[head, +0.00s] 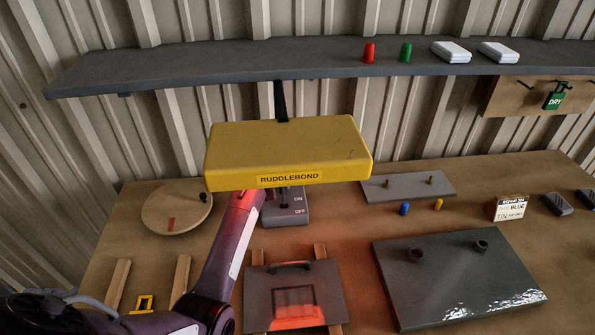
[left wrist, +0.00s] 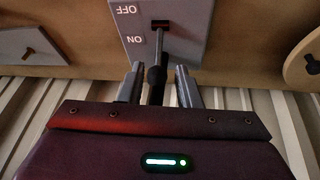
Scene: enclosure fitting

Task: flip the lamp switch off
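The yellow lamp (head: 288,150), marked RUDDLEBOND, overhangs the grey switch box (head: 290,213), which is labelled ON and OFF. In the left wrist view the switch box (left wrist: 185,45) appears upside down. Its lever (left wrist: 158,45) comes out of a dark slot and leans toward the ON side, ending in a black grip. My left gripper (left wrist: 159,67) is open, with one finger on each side of the lever and small gaps visible. In the head view the lamp hides most of that gripper. My right gripper is in neither view.
A shelf (head: 200,68) runs along the back wall. A round wooden disc (head: 176,208) lies left of the switch box. A grey plate (head: 408,186) and a larger panel (head: 450,280) lie to the right. A handled panel (head: 260,300) with a red glow lies in front.

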